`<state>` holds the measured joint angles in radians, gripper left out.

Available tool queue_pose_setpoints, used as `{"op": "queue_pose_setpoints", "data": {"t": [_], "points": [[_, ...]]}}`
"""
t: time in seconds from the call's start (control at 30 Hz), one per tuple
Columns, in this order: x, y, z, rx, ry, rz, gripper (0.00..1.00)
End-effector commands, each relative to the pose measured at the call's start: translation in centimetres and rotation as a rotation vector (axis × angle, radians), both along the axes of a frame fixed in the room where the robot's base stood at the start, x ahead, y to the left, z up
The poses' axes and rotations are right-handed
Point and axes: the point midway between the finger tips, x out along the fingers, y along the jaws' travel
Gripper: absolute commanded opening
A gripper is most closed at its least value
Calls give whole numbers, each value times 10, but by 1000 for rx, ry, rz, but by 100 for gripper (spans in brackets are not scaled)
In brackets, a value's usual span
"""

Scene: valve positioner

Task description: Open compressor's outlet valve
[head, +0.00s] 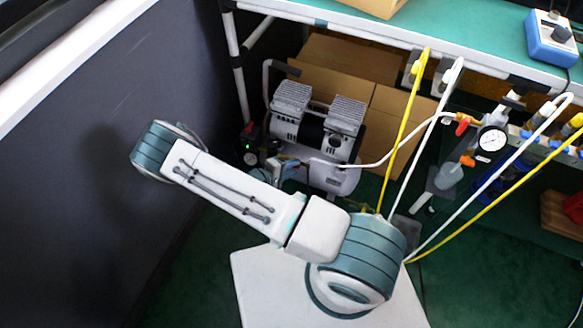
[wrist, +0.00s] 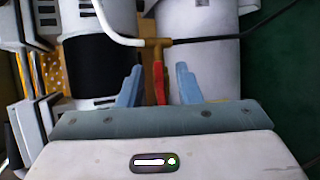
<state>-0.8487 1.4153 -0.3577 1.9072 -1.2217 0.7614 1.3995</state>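The compressor (head: 318,125), with a white tank and two grey finned heads, stands on the floor under the bench. In the wrist view, its outlet valve shows as a brass fitting (wrist: 157,48) with a red lever (wrist: 159,82) pointing toward my gripper, roughly in line with the fitting. My gripper (wrist: 158,88) is open. Its two light-blue fingers stand on either side of the lever, with a visible gap on each side. In the head view, my gripper (head: 284,170) is at the compressor's front left, and my arm partly hides this area.
A white hose (head: 385,158) runs right from the compressor. Cardboard boxes (head: 390,120) stand behind it. A dark wall (head: 70,190) is at left. The green-topped bench (head: 440,25) overhangs; yellow and white hoses, a gauge (head: 491,141) and other red-handled valves are at right.

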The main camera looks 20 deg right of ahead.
Motion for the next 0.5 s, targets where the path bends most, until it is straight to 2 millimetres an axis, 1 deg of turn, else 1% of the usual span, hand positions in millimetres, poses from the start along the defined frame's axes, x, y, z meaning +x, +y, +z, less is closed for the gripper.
{"op": "queue_pose_setpoints", "data": {"t": [0.27,0.37,0.47,0.5], "points": [[-1,2,2,-1,0,1,31],[-4,11,7,1,-1,2,31],[-10,26,15,1,-1,3,31],[-13,34,19,3,-1,4,31]]}}
